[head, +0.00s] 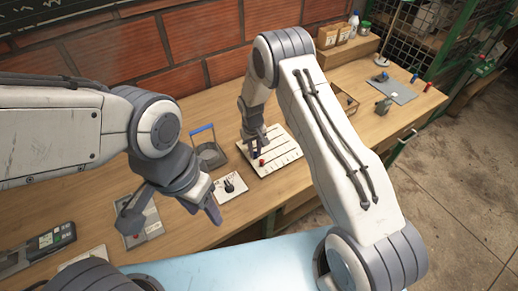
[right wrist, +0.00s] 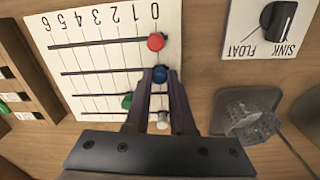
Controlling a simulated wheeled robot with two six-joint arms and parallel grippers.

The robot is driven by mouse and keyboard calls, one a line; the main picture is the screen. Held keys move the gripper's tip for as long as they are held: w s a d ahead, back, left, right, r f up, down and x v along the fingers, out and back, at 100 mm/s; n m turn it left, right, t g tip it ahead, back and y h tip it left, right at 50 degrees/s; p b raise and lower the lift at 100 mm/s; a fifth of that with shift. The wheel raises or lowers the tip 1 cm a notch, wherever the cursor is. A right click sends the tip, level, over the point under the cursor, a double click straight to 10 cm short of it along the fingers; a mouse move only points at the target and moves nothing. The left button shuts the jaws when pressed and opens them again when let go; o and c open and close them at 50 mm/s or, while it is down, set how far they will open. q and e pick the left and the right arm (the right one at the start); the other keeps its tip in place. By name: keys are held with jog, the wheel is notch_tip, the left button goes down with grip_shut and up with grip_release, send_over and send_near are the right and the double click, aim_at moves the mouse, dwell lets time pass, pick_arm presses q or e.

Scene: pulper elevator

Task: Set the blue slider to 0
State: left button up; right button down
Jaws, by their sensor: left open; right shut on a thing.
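The white slider board (right wrist: 70,72) has slots running under the numbers 6 to 0 and also lies on the bench in the head view (head: 284,153). The blue slider (right wrist: 160,74) is at the right end of its slot, about level with the 0 column and just below the red slider (right wrist: 155,41). My right gripper (right wrist: 158,82) is shut on the blue slider, with a finger on each side; it reaches down over the board in the head view (head: 257,150). My left gripper (head: 208,207) is open and empty over the bench front, left of the board.
A green slider (right wrist: 127,101) and a pale slider (right wrist: 163,121) sit on lower slots, close to my right fingers. A FLOAT/SINK dial (right wrist: 278,20) is right of the board. A blue-handled holder (head: 208,150) stands left of the board. A brick wall (head: 130,55) backs the bench.

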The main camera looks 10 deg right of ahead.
jog(key=c, duration=0.8)
grip_release()
jog(key=shift+a, duration=0.3)
jog(key=shift+o, duration=0.2)
jog(key=shift+d, duration=0.1)
jog(key=shift+r, duration=0.1)
jog(key=shift+r, duration=0.3)
notch_tip(320, 180, up, 10)
jog(key=b, duration=0.2)
jog(key=shift+a+f+b, duration=0.15)
jog(key=shift+a+b, duration=0.05)
jog(key=shift+b, duration=0.15)
jog(key=shift+s, duration=0.1)
